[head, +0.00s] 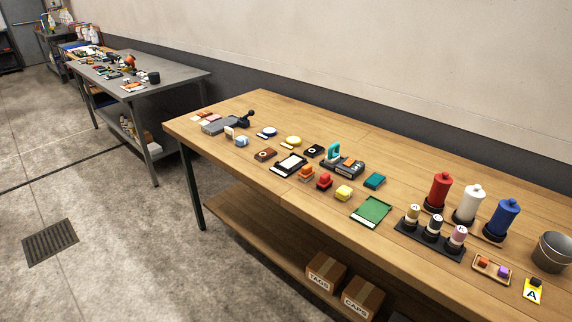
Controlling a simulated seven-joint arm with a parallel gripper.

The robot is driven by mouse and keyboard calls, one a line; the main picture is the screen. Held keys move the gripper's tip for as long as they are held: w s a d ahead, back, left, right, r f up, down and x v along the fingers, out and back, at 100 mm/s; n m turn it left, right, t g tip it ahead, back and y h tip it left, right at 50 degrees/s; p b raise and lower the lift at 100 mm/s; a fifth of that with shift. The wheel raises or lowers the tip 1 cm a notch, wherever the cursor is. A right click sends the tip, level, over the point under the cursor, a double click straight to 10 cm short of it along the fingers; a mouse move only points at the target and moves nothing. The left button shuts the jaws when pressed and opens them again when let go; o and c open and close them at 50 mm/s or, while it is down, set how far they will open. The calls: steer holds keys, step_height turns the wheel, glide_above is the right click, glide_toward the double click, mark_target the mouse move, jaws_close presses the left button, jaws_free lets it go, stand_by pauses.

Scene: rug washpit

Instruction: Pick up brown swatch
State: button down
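My gripper is not in view.
A green pad (372,211) lies near the front edge.

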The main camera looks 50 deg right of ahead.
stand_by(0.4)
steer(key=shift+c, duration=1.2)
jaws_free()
